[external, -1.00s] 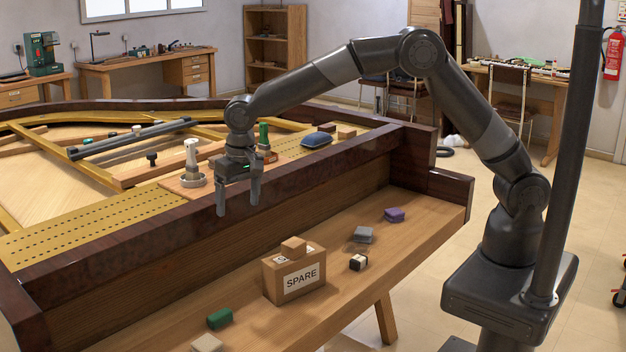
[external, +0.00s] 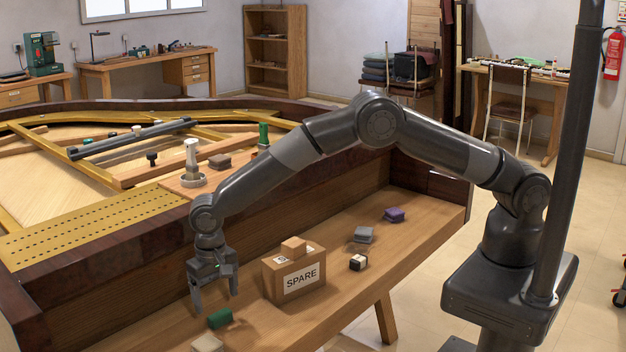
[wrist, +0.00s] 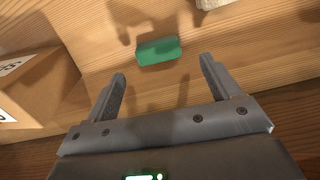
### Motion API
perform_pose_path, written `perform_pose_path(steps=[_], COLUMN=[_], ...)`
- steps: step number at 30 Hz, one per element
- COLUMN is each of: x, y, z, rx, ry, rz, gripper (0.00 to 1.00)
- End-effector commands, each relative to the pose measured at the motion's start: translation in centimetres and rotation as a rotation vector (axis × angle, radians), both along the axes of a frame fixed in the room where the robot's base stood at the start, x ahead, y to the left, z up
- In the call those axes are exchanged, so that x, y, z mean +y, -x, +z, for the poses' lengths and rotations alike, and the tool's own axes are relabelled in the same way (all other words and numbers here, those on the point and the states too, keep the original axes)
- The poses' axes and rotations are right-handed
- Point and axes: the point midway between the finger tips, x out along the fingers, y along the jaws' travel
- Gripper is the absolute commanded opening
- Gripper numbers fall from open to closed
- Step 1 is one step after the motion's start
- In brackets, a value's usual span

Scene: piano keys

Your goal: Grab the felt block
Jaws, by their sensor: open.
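A green block (external: 220,318), which looks like the felt block, lies on the wooden shelf in front of the piano. In the wrist view the green block (wrist: 158,51) lies just beyond the gap between my fingertips, lengthwise across it. My gripper (external: 216,300) points down above the shelf, close to the block and left of the SPARE box. Its two fingers are apart with nothing between them, as the wrist view of my gripper (wrist: 162,70) also shows. The fingers are not touching the block.
The SPARE box (external: 284,283) with a small wooden block (external: 293,245) on top stands right of my gripper. A beige block (external: 207,343) lies near the green one. A black-and-white block (external: 358,263), a grey block (external: 363,235) and a purple block (external: 394,215) lie farther right.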

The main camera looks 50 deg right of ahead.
Motion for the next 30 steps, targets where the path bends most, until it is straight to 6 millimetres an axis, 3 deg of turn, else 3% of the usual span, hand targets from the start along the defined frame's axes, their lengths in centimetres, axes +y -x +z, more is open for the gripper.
perform_pose_path(steps=[12, 20, 30], x=[-0.2, -0.1, -0.1], y=[0.4, 0.3, 0.4], z=[-4.9, -5.3, -5.3], rx=[0.000, 0.000, 0.000], ry=[0.001, -0.001, 0.000], rz=[0.000, 0.000, 0.000], gripper=[0.82, 0.82, 0.54])
